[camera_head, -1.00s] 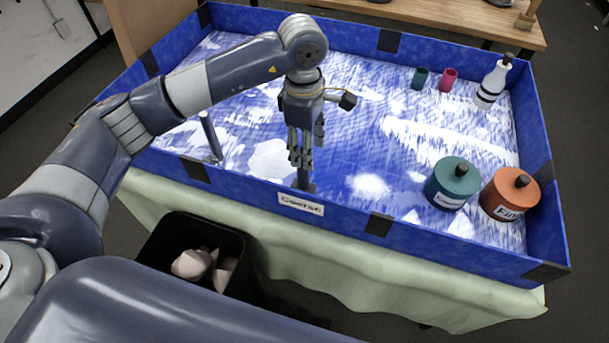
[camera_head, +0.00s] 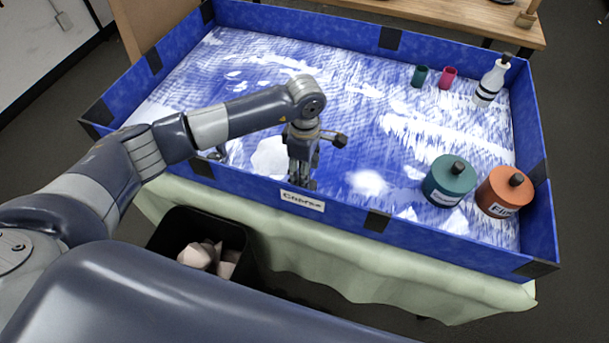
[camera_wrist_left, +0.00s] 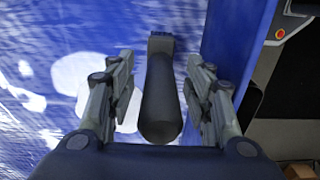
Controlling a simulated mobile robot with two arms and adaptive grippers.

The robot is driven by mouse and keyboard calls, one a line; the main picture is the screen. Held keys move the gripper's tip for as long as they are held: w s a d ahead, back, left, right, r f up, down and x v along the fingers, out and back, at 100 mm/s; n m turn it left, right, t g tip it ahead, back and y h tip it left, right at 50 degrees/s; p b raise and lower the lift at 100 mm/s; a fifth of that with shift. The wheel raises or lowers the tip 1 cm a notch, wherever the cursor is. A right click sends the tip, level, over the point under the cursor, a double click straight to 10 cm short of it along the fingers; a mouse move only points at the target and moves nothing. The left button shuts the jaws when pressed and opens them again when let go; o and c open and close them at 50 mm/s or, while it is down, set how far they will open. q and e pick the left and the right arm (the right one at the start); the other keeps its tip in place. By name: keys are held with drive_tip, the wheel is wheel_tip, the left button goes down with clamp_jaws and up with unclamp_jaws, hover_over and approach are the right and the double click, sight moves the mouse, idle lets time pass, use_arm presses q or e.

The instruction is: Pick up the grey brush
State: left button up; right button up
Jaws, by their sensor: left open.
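The grey brush (camera_wrist_left: 160,95) shows in the left wrist view as a dark grey rounded handle, with a darker block at its far end. It stands inside the blue-walled tray (camera_head: 345,209), close to the front wall. My left gripper (camera_head: 301,178) is low over the brush by the "Coarse" label. In the left wrist view my left gripper (camera_wrist_left: 168,85) is open, with one finger on each side of the handle and gaps visible beside it. In the head view the gripper hides most of the brush. My right gripper is not in view.
A teal canister (camera_head: 449,182) and an orange canister (camera_head: 503,194) stand at the tray's right. A white bottle (camera_head: 490,84), a red cup (camera_head: 447,78) and a teal cup (camera_head: 419,77) stand at the back right. A black bin (camera_head: 165,236) is in front. The tray's middle is clear.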

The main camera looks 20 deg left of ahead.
use_arm(q)
clamp_jaws()
idle(0.3)
